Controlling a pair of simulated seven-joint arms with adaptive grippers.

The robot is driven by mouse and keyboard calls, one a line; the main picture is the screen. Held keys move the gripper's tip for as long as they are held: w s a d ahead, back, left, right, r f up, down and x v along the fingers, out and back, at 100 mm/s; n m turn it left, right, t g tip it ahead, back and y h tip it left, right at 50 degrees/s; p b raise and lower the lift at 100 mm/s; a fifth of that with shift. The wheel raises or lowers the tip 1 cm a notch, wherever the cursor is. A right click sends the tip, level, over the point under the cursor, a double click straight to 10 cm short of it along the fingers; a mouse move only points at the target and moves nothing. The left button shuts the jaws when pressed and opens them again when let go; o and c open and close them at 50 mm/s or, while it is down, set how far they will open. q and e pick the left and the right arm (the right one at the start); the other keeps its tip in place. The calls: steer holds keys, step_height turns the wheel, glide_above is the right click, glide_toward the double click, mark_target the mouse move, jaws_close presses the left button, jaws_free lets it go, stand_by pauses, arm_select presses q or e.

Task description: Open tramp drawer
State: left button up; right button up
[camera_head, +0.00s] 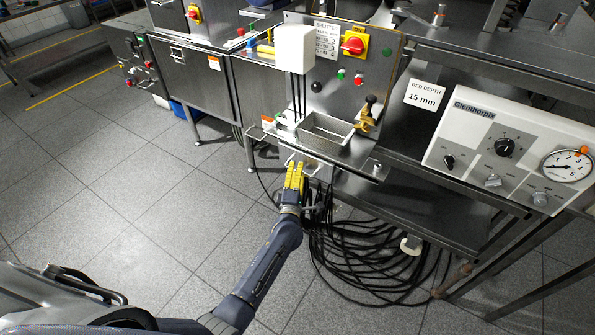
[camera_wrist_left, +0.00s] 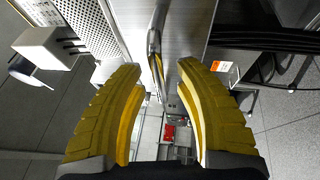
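My left gripper (camera_head: 296,168) has yellow ridged fingers and is at the front edge of the steel bench, below a small metal tray. In the left wrist view its two fingers (camera_wrist_left: 160,72) are apart. A shiny bent metal handle (camera_wrist_left: 154,42) stands on a steel face (camera_wrist_left: 180,22) and reaches into the gap between the fingertips. No clear contact on both sides shows. In the head view the handle and drawer front are partly hidden by the gripper, and I see no clear drawer opening. My right gripper is not in view.
The metal tray (camera_head: 325,131) sits on the bench under a white box (camera_head: 294,48) and a panel with a red rotary switch (camera_head: 353,46). Coiled black cables (camera_head: 365,255) lie on the floor right of my arm. A white gauge console (camera_head: 510,147) stands right. Left floor is clear.

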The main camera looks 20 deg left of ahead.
arm_select(q)
steer(key=shift+o, duration=0.2)
jaws_close()
steer(key=shift+s, duration=0.1)
